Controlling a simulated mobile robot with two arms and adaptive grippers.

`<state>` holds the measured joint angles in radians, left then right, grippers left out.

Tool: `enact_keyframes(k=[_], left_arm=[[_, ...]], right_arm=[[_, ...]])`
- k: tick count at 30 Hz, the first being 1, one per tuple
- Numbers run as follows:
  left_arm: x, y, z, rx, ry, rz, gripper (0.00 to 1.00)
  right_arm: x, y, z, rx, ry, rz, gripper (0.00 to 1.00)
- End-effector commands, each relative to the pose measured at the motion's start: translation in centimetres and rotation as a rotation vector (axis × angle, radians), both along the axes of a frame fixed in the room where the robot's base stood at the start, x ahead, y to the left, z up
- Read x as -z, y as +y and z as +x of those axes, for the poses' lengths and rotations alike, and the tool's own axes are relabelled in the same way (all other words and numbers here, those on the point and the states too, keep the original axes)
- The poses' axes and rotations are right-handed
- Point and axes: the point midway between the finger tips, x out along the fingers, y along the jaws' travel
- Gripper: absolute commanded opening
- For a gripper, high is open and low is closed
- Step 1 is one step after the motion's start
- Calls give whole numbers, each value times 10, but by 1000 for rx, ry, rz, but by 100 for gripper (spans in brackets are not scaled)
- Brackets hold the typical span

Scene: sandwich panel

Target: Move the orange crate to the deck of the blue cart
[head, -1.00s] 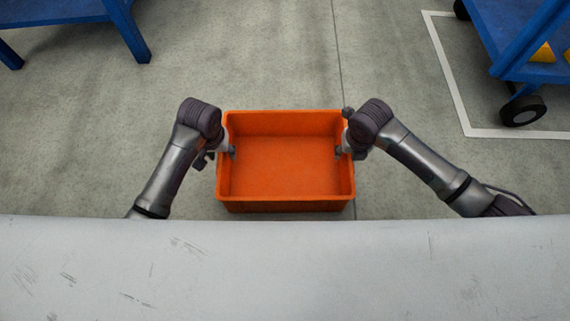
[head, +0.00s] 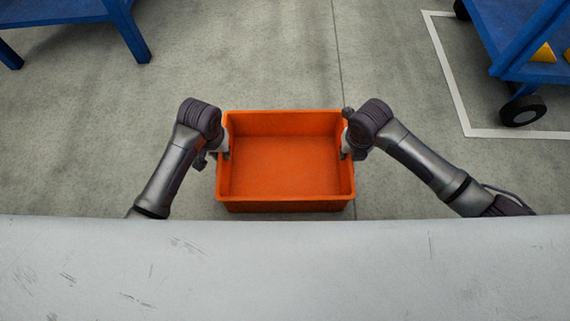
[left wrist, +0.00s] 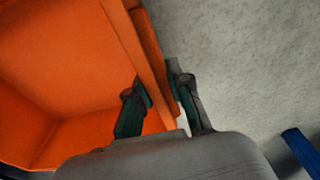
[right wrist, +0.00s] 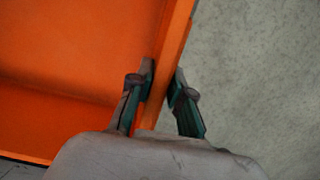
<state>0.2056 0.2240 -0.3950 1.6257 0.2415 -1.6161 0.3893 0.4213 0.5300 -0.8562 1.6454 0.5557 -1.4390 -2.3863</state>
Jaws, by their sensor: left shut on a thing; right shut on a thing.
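The orange crate (head: 285,165) is open-topped and empty, level in front of me in the head view. My left gripper (head: 224,152) is shut on its left wall. My right gripper (head: 345,152) is shut on its right wall. The left wrist view shows the crate wall (left wrist: 140,60) between the fingers (left wrist: 160,97). The right wrist view shows the same for the other wall (right wrist: 172,50), between the fingers (right wrist: 163,95). The blue cart (head: 520,45) stands at the upper right on black wheels, partly cut off. I cannot tell how high the crate is above the floor.
A yellow thing (head: 543,54) lies on the cart's lower level. White floor lines (head: 450,75) run around the cart. A blue table-like frame (head: 125,28) stands at the upper left. The concrete floor (head: 270,60) between them is clear.

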Motion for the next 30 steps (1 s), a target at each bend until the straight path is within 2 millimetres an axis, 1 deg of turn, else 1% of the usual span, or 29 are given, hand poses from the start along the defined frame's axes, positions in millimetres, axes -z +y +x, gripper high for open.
enact_keyframes(k=[8, 18, 21, 24, 30], left_arm=[[-8, 0, 0, 6, -2, 3, 0], [-42, 0, 0, 7, -1, 3, 0], [-49, 0, 0, 7, 0, 4, 0], [-52, 0, 0, 7, 0, 4, 0], [-50, 0, 0, 7, 0, 4, 0]], right_arm=[[-8, -1, 1, -1, -2, -2, 0], [-42, -1, 1, -1, -2, -3, 0], [-50, -1, 1, -1, -2, -3, 0], [-52, -1, 1, -1, -2, -3, 0], [-51, -1, 1, -1, -3, -3, 0]])
